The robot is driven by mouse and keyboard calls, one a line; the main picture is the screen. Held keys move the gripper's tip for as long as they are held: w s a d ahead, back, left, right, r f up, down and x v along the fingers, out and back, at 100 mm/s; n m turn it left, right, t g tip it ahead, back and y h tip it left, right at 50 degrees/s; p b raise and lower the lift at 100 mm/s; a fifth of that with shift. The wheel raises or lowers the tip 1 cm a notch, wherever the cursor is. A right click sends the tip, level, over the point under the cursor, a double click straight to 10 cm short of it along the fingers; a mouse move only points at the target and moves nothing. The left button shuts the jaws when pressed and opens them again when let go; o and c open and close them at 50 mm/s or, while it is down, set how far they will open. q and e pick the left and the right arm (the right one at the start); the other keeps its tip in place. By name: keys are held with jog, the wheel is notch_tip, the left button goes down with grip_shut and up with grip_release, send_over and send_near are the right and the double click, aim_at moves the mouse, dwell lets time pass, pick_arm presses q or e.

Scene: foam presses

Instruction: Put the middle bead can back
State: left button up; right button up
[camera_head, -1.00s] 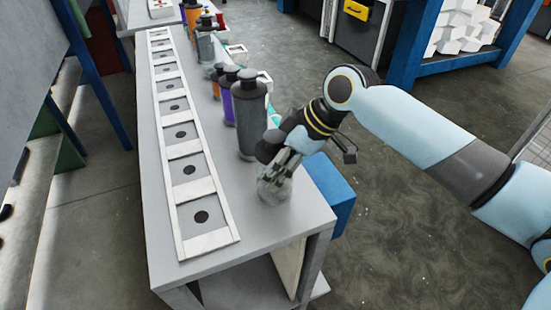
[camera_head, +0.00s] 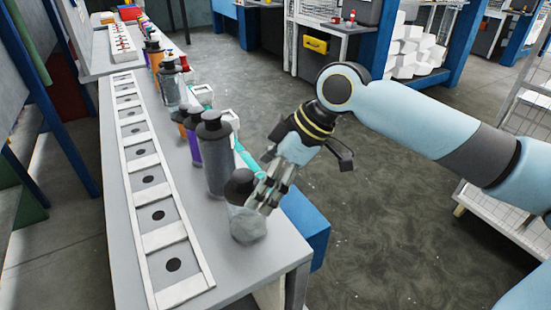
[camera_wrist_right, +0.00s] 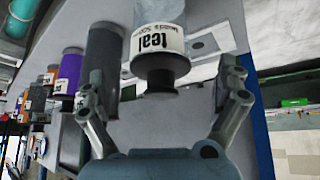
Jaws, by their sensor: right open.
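A bead can (camera_head: 248,226) with a clear grey body and dark cap stands at the near end of the row on the bench. It also shows in the right wrist view (camera_wrist_right: 158,40), with a label reading "teal". My right gripper (camera_head: 264,194) is open at its right side. In the wrist view, the can's dark cap lies between the spread fingers (camera_wrist_right: 163,92), with gaps on both sides. A tall grey can (camera_head: 215,165), a purple can (camera_head: 194,145) and an orange one (camera_head: 181,122) stand behind it. Which can is the middle one is unclear. My left gripper is out of view.
A long white rack (camera_head: 165,238) with square bays and dark discs runs along the bench's left side. The discs show uncovered. More cans stand farther back, beside a white tray (camera_head: 122,45). A blue box (camera_head: 306,222) sits at the bench's right edge.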

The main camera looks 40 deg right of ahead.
jog(key=v, duration=0.5)
jog(key=shift+a, duration=0.1)
dwell(0.4)
